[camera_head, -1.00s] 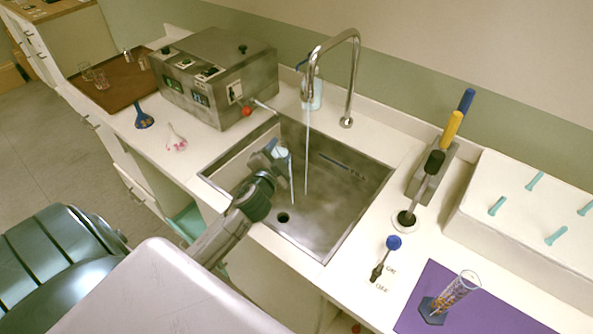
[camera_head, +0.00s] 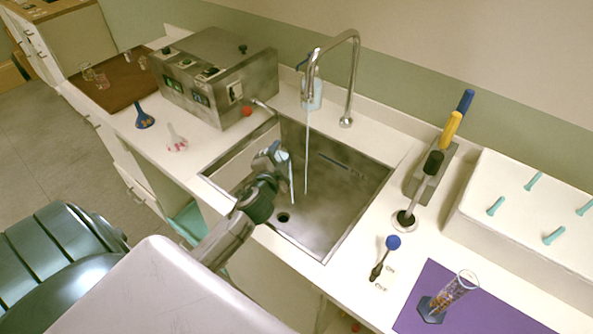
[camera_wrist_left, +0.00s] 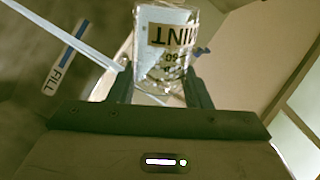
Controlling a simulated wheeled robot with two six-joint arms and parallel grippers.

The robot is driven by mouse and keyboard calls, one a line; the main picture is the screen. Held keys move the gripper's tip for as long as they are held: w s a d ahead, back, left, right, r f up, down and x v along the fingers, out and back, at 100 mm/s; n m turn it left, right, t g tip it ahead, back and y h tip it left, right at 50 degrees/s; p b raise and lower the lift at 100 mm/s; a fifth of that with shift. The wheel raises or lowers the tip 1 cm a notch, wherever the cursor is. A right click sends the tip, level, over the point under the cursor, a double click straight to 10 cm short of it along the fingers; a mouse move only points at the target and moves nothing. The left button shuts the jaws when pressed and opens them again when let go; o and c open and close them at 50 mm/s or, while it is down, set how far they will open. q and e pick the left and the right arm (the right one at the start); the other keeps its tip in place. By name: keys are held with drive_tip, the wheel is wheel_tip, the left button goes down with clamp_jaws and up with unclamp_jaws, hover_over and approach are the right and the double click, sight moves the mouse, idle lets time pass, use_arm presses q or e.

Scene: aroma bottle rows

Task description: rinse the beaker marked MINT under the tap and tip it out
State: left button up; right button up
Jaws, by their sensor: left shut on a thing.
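My left gripper (camera_head: 272,158) is over the sink (camera_head: 325,225), shut on the clear glass beaker (camera_wrist_left: 165,45). The beaker's label reads MINT and appears inverted in the left wrist view. In the head view the beaker is small and partly hidden by the gripper, so its exact tilt is unclear. The tap (camera_head: 354,75) arches over the sink, and a thin water stream (camera_head: 307,150) falls from it, just right of the beaker. A second thin pale streak (camera_head: 292,182) runs down below the beaker. My right gripper is not in view.
A blue-knobbed lever (camera_head: 393,243) with ON and OFF marks stands right of the sink. A metal control box (camera_head: 215,80) is behind left. A purple mat (camera_head: 465,310) with a graduated cylinder (camera_head: 455,295) and a rack of coloured handles (camera_head: 432,175) are at right.

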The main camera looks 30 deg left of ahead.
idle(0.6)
use_arm(q)
drive_tip(key=shift+d+f+m, duration=0.1)
drive_tip(key=shift+f+m, duration=0.35)
drive_tip(key=shift+m, duration=0.15)
drive_tip(key=shift+f, duration=0.1)
drive_tip(key=shift+w+d+f+m+p, duration=0.15)
drive_tip(key=shift+d+f+m+p, duration=0.2)
drive_tip(key=shift+m, duration=0.25)
drive_tip(key=shift+a, duration=0.1)
drive_tip(key=shift+f, duration=0.15)
drive_tip(key=shift+w+d+f+m+g+y, duration=0.3)
drive_tip(key=shift+d+f+m+y, duration=0.1)
drive_tip(key=shift+d+m, duration=0.2)
idle(0.8)
